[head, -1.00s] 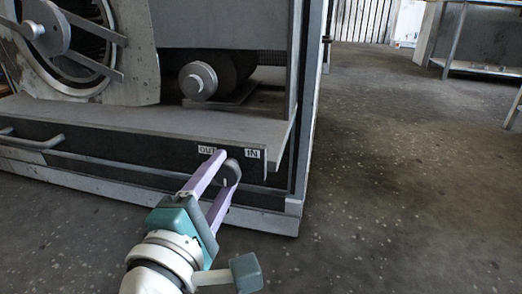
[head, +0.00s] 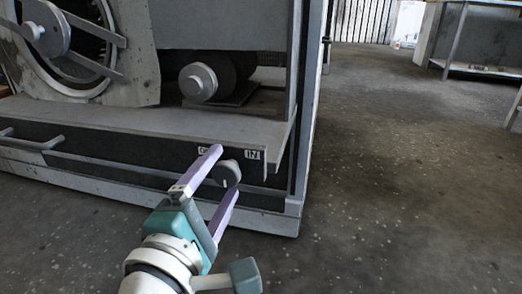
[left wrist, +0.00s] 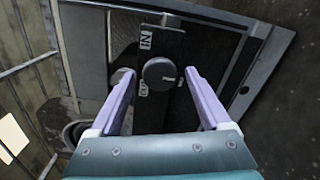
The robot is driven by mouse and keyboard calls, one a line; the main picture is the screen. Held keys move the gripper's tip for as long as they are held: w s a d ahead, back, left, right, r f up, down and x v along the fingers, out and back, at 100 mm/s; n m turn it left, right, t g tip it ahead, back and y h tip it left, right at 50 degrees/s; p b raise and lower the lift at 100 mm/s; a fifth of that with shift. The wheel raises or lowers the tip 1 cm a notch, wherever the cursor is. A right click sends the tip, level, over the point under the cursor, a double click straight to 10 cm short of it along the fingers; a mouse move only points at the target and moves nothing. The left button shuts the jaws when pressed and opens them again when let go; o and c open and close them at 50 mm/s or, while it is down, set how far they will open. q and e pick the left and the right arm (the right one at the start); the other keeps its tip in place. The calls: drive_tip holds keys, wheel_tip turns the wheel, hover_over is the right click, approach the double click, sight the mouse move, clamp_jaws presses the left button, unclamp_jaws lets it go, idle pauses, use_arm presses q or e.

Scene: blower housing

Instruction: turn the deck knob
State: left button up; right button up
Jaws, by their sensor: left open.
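The deck knob (head: 227,173) is a grey round disc on the dark front strip below the housing's deck, between the OUT and IN labels. In the left wrist view the knob (left wrist: 160,73) shows face-on with a small light mark at its right edge. My left gripper (head: 226,170) is open, with one purple finger on each side of the knob. In the left wrist view its fingertips (left wrist: 160,73) stand apart from the knob, with gaps on both sides. The OUT label is partly hidden by a finger in the head view. My right gripper is out of view.
The IN label (head: 253,155) is right of the knob. The deck ledge (head: 150,124) juts out above it. A rail handle (head: 30,140) sits at the left on the front. Open floor (head: 400,180) lies to the right, with a metal table (head: 480,72) behind.

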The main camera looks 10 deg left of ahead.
use_arm(q)
drive_tip(key=s+p, duration=0.3)
drive_tip(key=s, duration=0.6)
drive_tip(key=shift+s+a, duration=0.15)
drive_tip(key=shift+s, duration=0.2)
